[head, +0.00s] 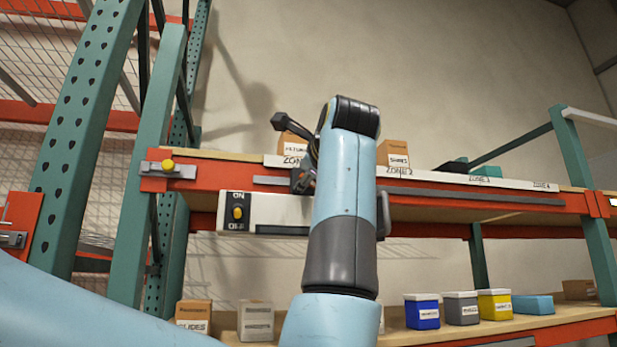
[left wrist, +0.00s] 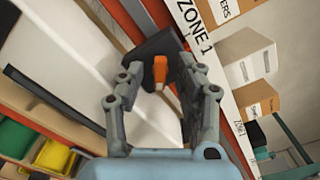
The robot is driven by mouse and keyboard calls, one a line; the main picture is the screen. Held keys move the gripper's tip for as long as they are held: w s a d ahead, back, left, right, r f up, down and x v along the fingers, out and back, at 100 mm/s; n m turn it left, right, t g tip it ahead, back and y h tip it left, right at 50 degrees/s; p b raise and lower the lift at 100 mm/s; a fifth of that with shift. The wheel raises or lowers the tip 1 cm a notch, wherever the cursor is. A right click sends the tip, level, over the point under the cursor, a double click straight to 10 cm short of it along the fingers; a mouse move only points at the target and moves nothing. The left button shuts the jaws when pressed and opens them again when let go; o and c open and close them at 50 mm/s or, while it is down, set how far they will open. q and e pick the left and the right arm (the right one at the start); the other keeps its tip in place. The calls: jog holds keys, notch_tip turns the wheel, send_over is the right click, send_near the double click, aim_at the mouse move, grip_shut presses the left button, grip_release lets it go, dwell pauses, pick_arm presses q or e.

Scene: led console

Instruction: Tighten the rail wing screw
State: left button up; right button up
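The rail wing screw shows as a small orange knob (left wrist: 160,70) in the left wrist view, in front of a dark block (left wrist: 147,48) at the shelf's front edge. My left gripper (left wrist: 163,85) is open, with one finger on each side of the knob. My right gripper is in neither view.
A grey rail (head: 470,196) runs along the orange shelf beam, below the zone label strip (head: 515,183). A switch panel (head: 237,212) with a yellow lever hangs left of my gripper. A yellow knob (head: 167,165) sits on the left post bracket. Boxes stand on both shelves.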

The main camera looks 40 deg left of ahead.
pick_arm(q)
grip_shut()
dwell(0.3)
jog(key=m, duration=0.4)
jog(key=shift+b, duration=0.4)
jog(key=m, duration=0.4)
jog(key=shift+w+m, duration=0.15)
jog(key=shift+m, duration=0.15)
jog(key=m, duration=0.4)
jog(key=shift+w+d, duration=0.1)
jog(key=shift+f+m, duration=0.15)
jog(key=shift+m, duration=1.85)
